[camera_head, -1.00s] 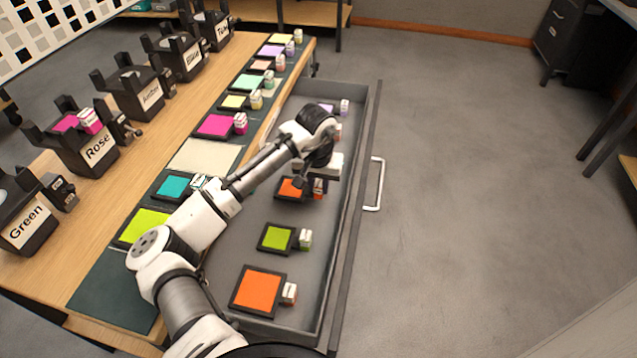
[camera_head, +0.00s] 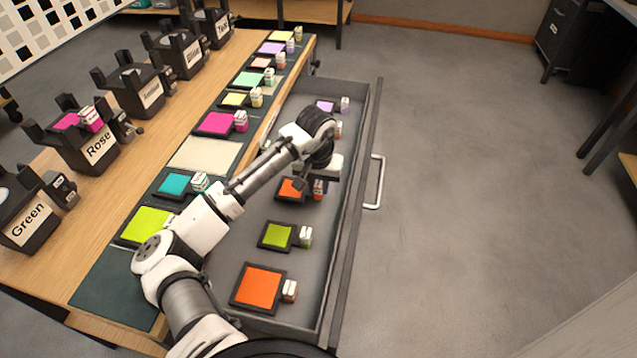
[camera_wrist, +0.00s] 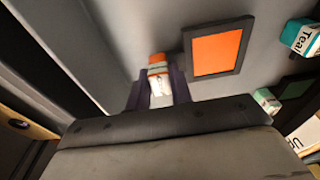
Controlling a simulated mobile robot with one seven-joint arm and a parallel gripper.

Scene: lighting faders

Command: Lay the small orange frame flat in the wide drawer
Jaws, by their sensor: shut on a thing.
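The small orange frame (camera_head: 290,188) has a dark border and an orange and white tab (camera_wrist: 157,66). It is inside the wide drawer (camera_head: 331,262), in the middle part of its length. My gripper (camera_wrist: 158,88) is shut on the tab, with a dark finger on each side. The orange panel of the frame also shows in the wrist view (camera_wrist: 216,52), to the right of the fingers. The frame looks flat and low over the drawer floor; I cannot tell whether it touches. My arm hides part of the drawer.
In the drawer, a green frame (camera_head: 276,237) and a larger orange frame (camera_head: 258,287) lie nearer, and a lilac frame (camera_head: 325,106) lies at the far end. Coloured frames line the dark mat (camera_head: 107,289). Labelled black holders, including Rose (camera_head: 98,149), stand on the bench.

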